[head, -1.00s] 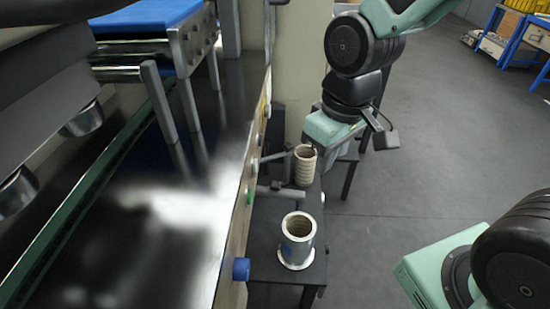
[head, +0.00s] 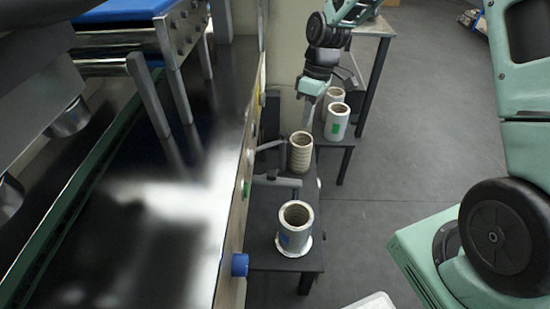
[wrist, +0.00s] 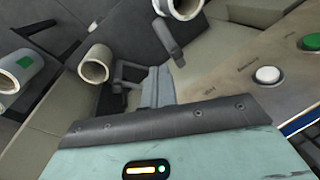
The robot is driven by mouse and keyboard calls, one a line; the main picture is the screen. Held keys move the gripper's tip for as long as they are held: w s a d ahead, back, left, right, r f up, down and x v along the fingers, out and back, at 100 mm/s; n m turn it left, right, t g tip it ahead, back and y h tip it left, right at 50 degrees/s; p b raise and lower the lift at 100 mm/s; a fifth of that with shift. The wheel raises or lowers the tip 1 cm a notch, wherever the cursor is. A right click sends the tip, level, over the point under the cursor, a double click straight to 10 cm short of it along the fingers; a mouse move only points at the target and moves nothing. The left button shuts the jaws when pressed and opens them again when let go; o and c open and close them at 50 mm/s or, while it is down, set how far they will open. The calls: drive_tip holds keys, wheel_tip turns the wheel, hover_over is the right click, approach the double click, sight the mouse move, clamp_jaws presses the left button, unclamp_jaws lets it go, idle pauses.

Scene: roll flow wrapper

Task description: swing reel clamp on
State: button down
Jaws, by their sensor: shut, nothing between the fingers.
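Two grey levers, which look like the reel clamps, stick out from the machine's side: the far lever (head: 270,146) and the near lever (head: 278,182). I cannot tell which is the task's clamp. A ribbed beige core (head: 300,157) stands beside the far lever, and a pale flanged roll (head: 295,236) stands nearer. My gripper (head: 306,120) is shut and empty, pointing down just beyond the beige core. In the wrist view the shut fingers (wrist: 157,88) show near grey levers (wrist: 169,42), apparently without gripping them.
A white roll with a green label (head: 337,123) and another roll (head: 334,96) stand on the small table behind. A blue knob (head: 240,265) protrudes from the machine's side. A white button (wrist: 267,75) shows on the panel. Open floor lies to the right.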

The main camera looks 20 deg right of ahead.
drive_tip(key=w+f+n+g+y, duration=0.1)
drive_tip(key=w+f+n+y, duration=0.3)
drive_tip(key=w+f, duration=0.4)
drive_tip(key=shift+w+a+n+g+y, duration=0.3)
drive_tip(key=shift+w+n, duration=0.1)
drive_tip(key=shift+n, duration=0.2)
drive_tip(key=shift+f, duration=0.15)
drive_tip(key=s+a+f, duration=0.6)
drive_tip(key=a+f, duration=0.1)
drive_tip(key=f, duration=0.1)
drive_tip(key=shift+a, duration=0.15)
drive_tip(key=shift+s+a+n, duration=0.15)
drive_tip(key=shift+a+n, duration=0.05)
drive_tip(key=shift+n, duration=0.1)
